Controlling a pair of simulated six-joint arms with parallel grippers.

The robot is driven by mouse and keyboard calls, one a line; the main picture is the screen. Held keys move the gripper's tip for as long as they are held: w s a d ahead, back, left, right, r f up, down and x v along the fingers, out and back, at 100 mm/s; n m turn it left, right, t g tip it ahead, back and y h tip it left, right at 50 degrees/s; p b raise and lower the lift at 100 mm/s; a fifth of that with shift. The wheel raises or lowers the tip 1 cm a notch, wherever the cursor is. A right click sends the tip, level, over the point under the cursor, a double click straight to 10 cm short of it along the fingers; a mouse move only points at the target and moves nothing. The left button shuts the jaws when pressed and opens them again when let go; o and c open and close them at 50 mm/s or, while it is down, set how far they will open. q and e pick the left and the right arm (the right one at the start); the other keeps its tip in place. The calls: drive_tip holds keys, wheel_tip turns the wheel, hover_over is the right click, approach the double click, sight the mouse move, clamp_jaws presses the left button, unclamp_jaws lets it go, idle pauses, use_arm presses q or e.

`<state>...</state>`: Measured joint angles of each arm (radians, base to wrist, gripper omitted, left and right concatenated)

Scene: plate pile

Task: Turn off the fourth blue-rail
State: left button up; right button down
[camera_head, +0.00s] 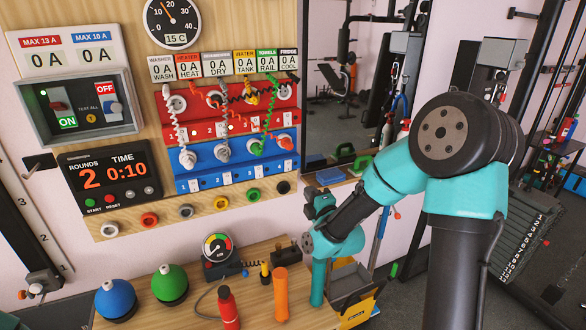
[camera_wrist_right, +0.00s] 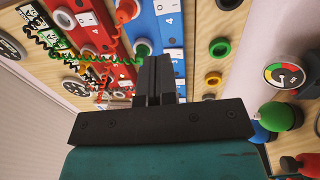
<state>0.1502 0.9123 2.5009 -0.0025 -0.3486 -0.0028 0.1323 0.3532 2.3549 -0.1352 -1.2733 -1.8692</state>
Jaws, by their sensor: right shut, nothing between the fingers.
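The blue rail (camera_head: 207,178) is on the wall panel under the red rail (camera_head: 203,125). Its numbered positions run 1 to 4 from left to right. The fourth position, at the right end, has an orange-red plug (camera_head: 286,142) above a small white switch plate (camera_head: 281,166). In the right wrist view the blue rail (camera_wrist_right: 177,55) runs behind the fingers, with a green plug (camera_wrist_right: 142,47) near the tips and a red plug (camera_wrist_right: 127,10) above. My right gripper (camera_head: 312,196) is right of and below the rail's right end, shut and empty; its fingers also show in the wrist view (camera_wrist_right: 158,68). My left gripper is out of view.
Coiled cords hang across the rails. A row of round buttons (camera_head: 220,203) lies below. The bench (camera_head: 255,310) holds a gauge (camera_head: 217,247), a red bottle (camera_head: 228,308), an orange cylinder (camera_head: 281,292), and blue and green domes. A breaker box (camera_head: 78,110) and timer (camera_head: 110,185) are left.

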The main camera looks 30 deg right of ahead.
sight(289, 163)
drive_tip(key=shift+w, duration=0.1)
drive_tip(key=w, duration=0.4)
drive_tip(key=w+r, duration=0.1)
drive_tip(key=w, duration=0.8)
drive_tip(key=shift+w+d+r, duration=0.3)
drive_tip(key=shift+w+d, duration=0.05)
drive_tip(key=shift+d, duration=0.1)
